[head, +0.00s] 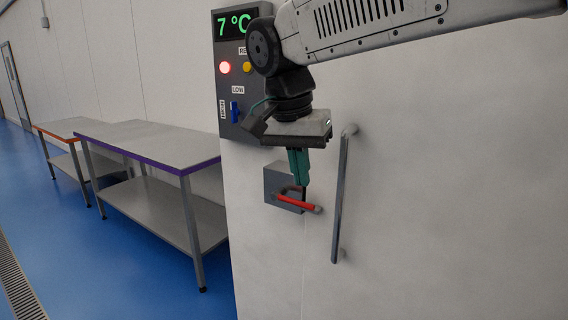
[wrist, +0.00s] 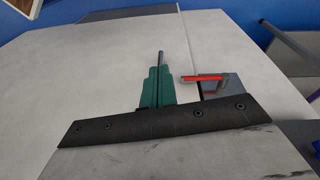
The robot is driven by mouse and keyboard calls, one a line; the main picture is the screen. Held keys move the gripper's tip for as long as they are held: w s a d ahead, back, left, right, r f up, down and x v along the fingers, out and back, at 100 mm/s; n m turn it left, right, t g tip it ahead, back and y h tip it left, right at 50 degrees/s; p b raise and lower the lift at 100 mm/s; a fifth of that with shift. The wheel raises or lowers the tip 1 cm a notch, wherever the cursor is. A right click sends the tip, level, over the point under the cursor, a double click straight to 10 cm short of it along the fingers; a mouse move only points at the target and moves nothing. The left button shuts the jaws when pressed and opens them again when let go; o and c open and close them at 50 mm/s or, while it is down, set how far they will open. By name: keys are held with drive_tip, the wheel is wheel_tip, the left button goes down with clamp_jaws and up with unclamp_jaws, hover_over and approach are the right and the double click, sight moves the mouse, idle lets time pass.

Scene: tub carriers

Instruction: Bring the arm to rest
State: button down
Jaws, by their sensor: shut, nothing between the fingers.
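My gripper (head: 302,180) hangs from my arm in front of a pale wall-like door panel in the head view, with its green fingers together and nothing between them. It also shows in the wrist view (wrist: 160,62), fingers shut. A latch with a red lever (head: 298,203) on a grey block (head: 276,184) is just behind and below the fingertips in the head view. In the wrist view the red lever (wrist: 203,78) lies right of the fingers, with a visible gap. I cannot tell how far the fingertips are from the panel.
A vertical metal bar handle (head: 340,200) stands out from the panel right of the latch. A control box (head: 229,60) reading 7 °C, with a red light and a blue switch, is behind my arm. Tables with purple (head: 204,166) and orange edges stand left; blue floor (head: 100,260) is clear.

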drive_tip(key=s+d+f+n, duration=0.1)
drive_tip(key=s+d+f, duration=0.3)
drive_tip(key=s+d, duration=0.3)
drive_tip(key=s+d+f+n+y, duration=0.1)
drive_tip(key=s+d+f+n, duration=0.1)
drive_tip(key=s+d+f, duration=0.2)
drive_tip(key=s+d+f+n, duration=0.2)
drive_tip(key=s+d+f, duration=0.2)
drive_tip(key=s+d, duration=0.7)
drive_tip(key=shift+d+y, duration=0.4)
drive_tip(key=shift+d, duration=0.6)
drive_tip(key=c, duration=2.1)
unclamp_jaws()
drive_tip(key=shift+f, duration=0.1)
drive_tip(key=shift+c, duration=0.2)
